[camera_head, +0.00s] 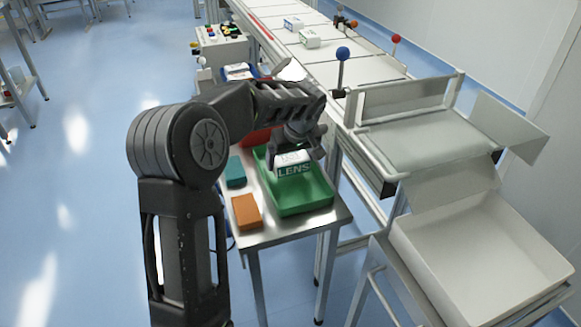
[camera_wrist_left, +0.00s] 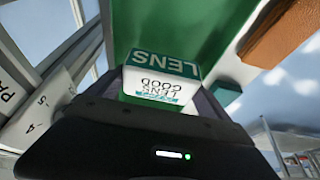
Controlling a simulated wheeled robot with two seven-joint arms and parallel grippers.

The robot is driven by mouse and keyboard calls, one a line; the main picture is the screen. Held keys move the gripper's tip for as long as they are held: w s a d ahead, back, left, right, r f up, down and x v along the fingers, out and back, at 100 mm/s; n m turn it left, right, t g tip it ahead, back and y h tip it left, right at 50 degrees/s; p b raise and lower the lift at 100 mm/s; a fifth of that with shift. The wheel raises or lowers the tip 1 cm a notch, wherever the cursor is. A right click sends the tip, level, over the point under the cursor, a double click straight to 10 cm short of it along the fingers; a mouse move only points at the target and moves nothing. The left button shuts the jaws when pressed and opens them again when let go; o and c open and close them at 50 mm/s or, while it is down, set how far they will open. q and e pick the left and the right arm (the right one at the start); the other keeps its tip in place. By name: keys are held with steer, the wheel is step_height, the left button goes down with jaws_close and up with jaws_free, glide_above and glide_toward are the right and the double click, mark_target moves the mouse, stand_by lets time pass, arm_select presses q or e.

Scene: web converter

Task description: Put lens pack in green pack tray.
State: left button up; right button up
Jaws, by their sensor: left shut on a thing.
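The lens pack (camera_head: 294,164) is a small white box with a green band reading LENS. My left gripper (camera_head: 299,150) is shut on it and holds it over the green pack tray (camera_head: 303,199). In the left wrist view the lens pack (camera_wrist_left: 158,80) sits between the fingers of the left gripper (camera_wrist_left: 160,95), with the green tray (camera_wrist_left: 175,25) beyond it. I cannot tell whether the pack touches the tray floor. The arm hides the tray's far part. My right gripper is not in view.
The tray stands on a small metal table (camera_head: 275,232) beside a teal box (camera_head: 235,172) and an orange box (camera_head: 246,211). A red tray (camera_head: 256,137) lies behind. A conveyor (camera_head: 330,45) carries boxes at the back. A large white bin (camera_head: 480,250) stands at right.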

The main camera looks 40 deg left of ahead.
mark_target(291, 167)
arm_select(q)
steer(key=shift+f, duration=1.4)
steer(key=shift+f+b, duration=0.2)
steer(key=shift+b, duration=0.15)
steer(key=o, duration=1.2)
steer(key=shift+o, duration=0.2)
steer(key=shift+r, duration=0.15)
steer(key=shift+r+p, duration=0.2)
steer(key=shift+p, duration=0.15)
steer(key=v, duration=1.1)
steer(key=shift+r+p, duration=0.35)
steer(key=shift+p, duration=0.05)
steer(key=shift+s+d, duration=0.1)
